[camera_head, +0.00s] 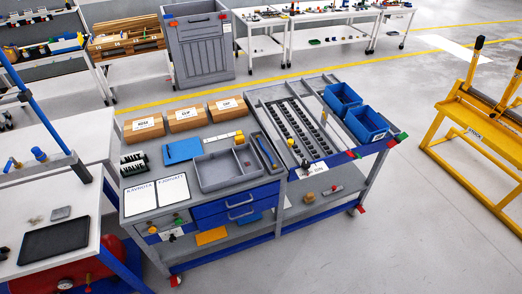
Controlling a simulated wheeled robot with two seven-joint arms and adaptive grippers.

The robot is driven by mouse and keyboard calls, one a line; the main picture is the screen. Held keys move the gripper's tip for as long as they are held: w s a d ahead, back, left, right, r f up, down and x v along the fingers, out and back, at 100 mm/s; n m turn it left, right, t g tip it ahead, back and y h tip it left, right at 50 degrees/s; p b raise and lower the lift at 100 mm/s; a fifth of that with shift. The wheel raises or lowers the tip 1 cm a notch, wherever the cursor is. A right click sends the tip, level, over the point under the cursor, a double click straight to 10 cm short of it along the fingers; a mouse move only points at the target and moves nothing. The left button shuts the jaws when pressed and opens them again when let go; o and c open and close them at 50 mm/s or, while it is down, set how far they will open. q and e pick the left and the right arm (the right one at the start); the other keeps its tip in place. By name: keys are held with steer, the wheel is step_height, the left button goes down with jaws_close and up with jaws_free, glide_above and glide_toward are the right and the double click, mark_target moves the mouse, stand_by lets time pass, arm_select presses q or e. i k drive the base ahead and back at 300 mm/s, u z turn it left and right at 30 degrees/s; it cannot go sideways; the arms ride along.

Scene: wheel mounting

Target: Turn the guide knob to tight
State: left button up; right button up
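A workbench with a roller section (267,110) stands in the middle of the head view. A small yellow knob (291,142) sits at the near left of the rollers, with a small yellow-dark part below it. Another yellow knob (152,229) and a green one (178,220) are on the bench's front left. I cannot tell which of these is the guide knob, nor whether any is tight or loose. Neither of my grippers shows in the head view.
A grey tray (206,184), a blue pad (182,151), cardboard boxes (185,119) and blue bins (366,123) are on the bench. A yellow stand (470,132) is at right. A white table (80,214) is at left. The floor in front right is clear.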

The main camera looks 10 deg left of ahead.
mark_target(306, 165)
steer(key=u, duration=0.6)
steer(key=i, duration=1.4)
steer(key=z, duration=0.35)
